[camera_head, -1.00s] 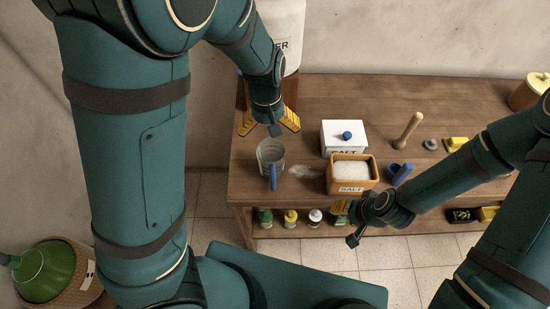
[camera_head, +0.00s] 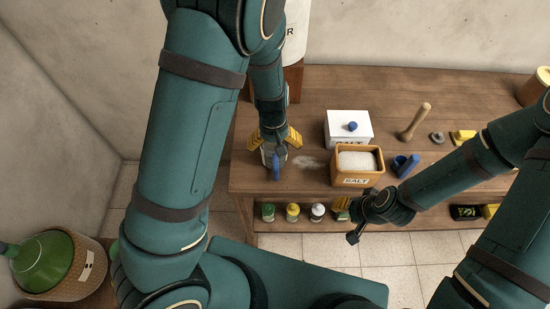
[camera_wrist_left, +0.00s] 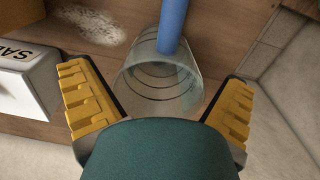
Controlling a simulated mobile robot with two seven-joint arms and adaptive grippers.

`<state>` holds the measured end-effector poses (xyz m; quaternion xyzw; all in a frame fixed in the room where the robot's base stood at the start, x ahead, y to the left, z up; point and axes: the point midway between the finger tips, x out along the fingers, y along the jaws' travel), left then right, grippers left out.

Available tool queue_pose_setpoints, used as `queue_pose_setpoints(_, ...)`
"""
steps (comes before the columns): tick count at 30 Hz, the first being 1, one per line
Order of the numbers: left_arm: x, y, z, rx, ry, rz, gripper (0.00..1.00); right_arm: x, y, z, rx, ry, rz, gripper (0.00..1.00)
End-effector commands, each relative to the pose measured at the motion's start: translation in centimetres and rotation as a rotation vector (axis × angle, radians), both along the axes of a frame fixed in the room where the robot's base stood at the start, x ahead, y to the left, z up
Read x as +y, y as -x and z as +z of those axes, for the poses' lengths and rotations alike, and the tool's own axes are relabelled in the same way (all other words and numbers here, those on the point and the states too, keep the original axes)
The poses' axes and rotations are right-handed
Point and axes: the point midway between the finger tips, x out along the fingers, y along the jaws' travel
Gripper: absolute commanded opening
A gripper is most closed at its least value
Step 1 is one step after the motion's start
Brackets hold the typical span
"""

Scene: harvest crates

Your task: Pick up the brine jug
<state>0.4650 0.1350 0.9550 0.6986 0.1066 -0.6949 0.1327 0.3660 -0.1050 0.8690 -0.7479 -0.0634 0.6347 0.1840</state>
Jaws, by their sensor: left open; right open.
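The brine jug (camera_head: 267,157) is a clear jug with a blue handle, standing near the front left of the wooden bench. In the head view my left gripper covers most of it. In the left wrist view the jug (camera_wrist_left: 158,84) lies between the two yellow fingers, its blue handle pointing away at the top. My left gripper (camera_head: 274,142) is open, with a finger on either side of the jug and a gap on both sides. My right gripper (camera_head: 346,220) is open at the bench's front edge, below the salt box, and partly hidden by its wrist.
A wooden salt box (camera_head: 357,180) and a white lidded salt box (camera_head: 348,126) stand right of the jug. Spilt salt (camera_head: 308,162) lies between. A blue scoop (camera_head: 405,165) and a wooden pestle (camera_head: 416,122) stand further right. Small bottles (camera_head: 292,211) line the lower shelf.

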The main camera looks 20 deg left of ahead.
Motion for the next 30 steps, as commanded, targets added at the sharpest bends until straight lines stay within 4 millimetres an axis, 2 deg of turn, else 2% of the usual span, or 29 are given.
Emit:
queue_pose_setpoints(7, 0.0, 0.0, -0.2, -0.001, 0.0, -0.001, 1.0, 0.0, 0.0, 0.0, 0.0, 0.0, 0.0, 0.47)
queue_pose_setpoints(8, 0.0, 0.0, -0.2, -0.001, 0.0, -0.001, 0.96, 0.0, 0.0, 0.0, 0.0, 0.0, 0.0, 0.47)
queue_pose_setpoints(9, 0.0, 0.0, -0.2, -0.001, 0.0, -0.001, 0.82, 0.0, 0.0, 0.0, 0.0, 0.0, 0.0, 0.47)
queue_pose_setpoints(13, 0.0, 0.0, -0.2, -0.001, 0.0, -0.001, 0.37, 0.0, 0.0, 0.0, 0.0, 0.0, 0.0, 0.47)
queue_pose_setpoints(14, 0.0, 0.0, -0.2, -0.001, 0.0, -0.001, 0.33, 0.0, 0.0, 0.0, 0.0, 0.0, 0.0, 0.47)
queue_pose_setpoints(26, 0.0, 0.0, 0.0, -0.001, 0.001, -0.001, 0.32, 0.0, 0.0, 0.0, 0.0, 0.0, 0.0, 0.47)
queue_pose_setpoints(30, -0.1, -0.1, 1.3, -0.004, 0.001, -0.003, 0.32, 0.0, 0.0, 0.4, 0.0, 0.0, 0.0, 0.47)
